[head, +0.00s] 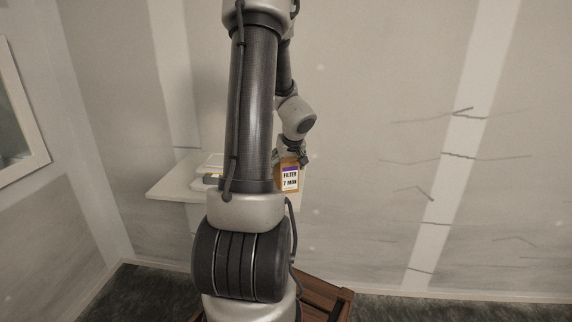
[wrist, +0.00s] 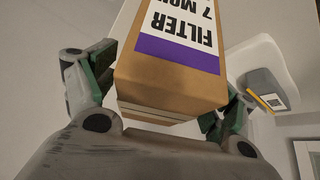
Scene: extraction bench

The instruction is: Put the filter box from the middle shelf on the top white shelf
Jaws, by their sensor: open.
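The filter box (head: 289,178) is a brown carton with a purple band and a white label reading "FILTER 7 MON". In the head view it is at the right end of a white shelf (head: 172,191), partly behind my arm. I cannot tell whether it rests on the shelf. In the wrist view the filter box (wrist: 170,82) fills the space between the fingers of my gripper (wrist: 166,78). The fingers are open, one on each side of it, with a gap at the left. My gripper also shows small in the head view (head: 291,160), just above the box.
A white tray-like piece (wrist: 262,57) and a grey item with a yellow edge and a label (wrist: 268,88) are right of the box in the wrist view. A brown slatted wooden piece (head: 325,296) stands low at the front. The wall at right is bare.

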